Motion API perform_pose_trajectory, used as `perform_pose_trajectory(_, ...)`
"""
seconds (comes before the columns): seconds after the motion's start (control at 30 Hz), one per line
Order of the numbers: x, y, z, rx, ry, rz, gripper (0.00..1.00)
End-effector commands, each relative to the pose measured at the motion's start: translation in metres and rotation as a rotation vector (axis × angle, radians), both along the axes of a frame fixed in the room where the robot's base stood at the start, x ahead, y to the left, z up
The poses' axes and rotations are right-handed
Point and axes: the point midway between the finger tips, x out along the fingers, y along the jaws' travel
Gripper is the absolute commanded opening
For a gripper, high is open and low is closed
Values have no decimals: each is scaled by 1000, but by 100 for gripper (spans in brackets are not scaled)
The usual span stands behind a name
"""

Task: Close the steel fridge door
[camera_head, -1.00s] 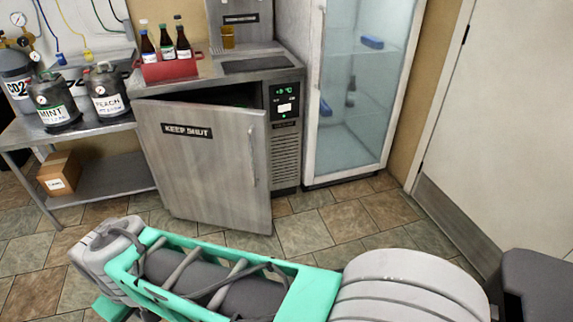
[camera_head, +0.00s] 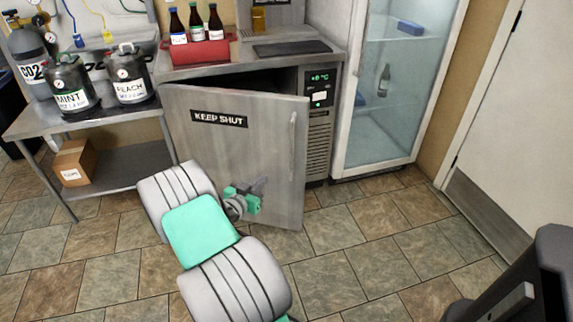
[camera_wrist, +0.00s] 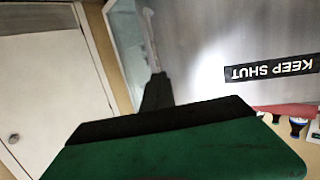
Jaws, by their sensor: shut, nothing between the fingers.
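The steel fridge door (camera_head: 260,145) stands ajar, with a dark gap along its top that widens toward the right. It has a "KEEP SHUT" label (camera_head: 219,119) and a vertical handle (camera_head: 293,146) near its free right edge. My gripper (camera_head: 257,188) is shut and empty, in front of the lower middle of the door, left of and below the handle. I cannot tell whether it touches the door. In the wrist view the gripper tip (camera_wrist: 156,92) points at the door face (camera_wrist: 210,55), with the label upside down to the right.
A red caddy with bottles (camera_head: 200,50) stands on the fridge top. A steel table (camera_head: 75,122) with kegs is at the left, with a cardboard box (camera_head: 75,163) on its lower shelf. A glass-door cooler (camera_head: 395,90) stands at the right. The tiled floor in front is mostly clear.

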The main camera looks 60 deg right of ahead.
Motion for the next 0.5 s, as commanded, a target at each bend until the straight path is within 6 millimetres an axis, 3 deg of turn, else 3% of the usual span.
perform_pose_trajectory(0.03, -11, -10, -12, -69, 2, 4, 0)
perform_pose_trajectory(0.13, -19, -17, -15, -155, -7, 32, 0)
perform_pose_trajectory(0.27, -20, -26, -13, -178, -12, 39, 0)
perform_pose_trajectory(0.5, -18, -72, -12, -178, -14, 35, 0)
